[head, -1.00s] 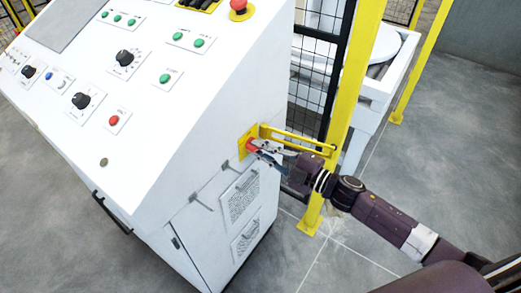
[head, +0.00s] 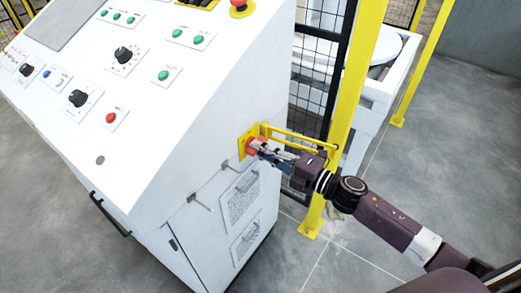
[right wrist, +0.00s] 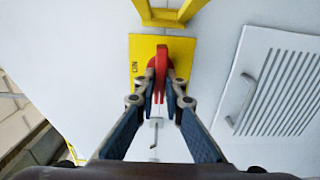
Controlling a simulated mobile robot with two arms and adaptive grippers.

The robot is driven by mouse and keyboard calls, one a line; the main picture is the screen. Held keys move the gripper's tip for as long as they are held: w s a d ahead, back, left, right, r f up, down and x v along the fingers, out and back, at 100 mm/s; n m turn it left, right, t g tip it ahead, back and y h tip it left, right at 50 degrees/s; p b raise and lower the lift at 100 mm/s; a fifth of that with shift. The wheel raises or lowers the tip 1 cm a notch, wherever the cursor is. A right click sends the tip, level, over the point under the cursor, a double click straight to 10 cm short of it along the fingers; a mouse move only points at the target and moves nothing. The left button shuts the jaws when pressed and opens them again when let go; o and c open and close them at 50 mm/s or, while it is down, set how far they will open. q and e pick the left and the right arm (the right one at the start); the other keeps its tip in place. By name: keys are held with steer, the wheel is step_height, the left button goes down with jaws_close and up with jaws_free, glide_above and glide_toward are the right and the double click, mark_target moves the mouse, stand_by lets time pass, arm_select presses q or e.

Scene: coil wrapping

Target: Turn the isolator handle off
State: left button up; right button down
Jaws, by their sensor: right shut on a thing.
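The red isolator handle (head: 251,147) sits on a yellow plate (head: 241,146) on the side of the white control cabinet. In the right wrist view the handle (right wrist: 161,62) stands out from the yellow plate (right wrist: 139,75), in line with the picture's vertical. Lettering that looks like "ON" shows at the plate's left edge. My right gripper (head: 259,151) is at the handle; in the right wrist view its two fingertips (right wrist: 161,84) press on the handle from both sides. The fingertips partly hide it. My left gripper is in neither view.
A yellow guard bar (head: 298,137) projects from the cabinet (head: 200,120) just above the gripper. A yellow fence post (head: 350,100) stands close to my right wrist. A vent panel (right wrist: 270,85) with a handle lies right of the plate.

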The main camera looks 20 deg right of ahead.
steer(key=shift+f, duration=0.1)
steer(key=c, duration=2)
jaws_free()
steer(key=shift+s, duration=0.1)
steer(key=v, duration=1.1)
steer(key=shift+s+d, duration=0.3)
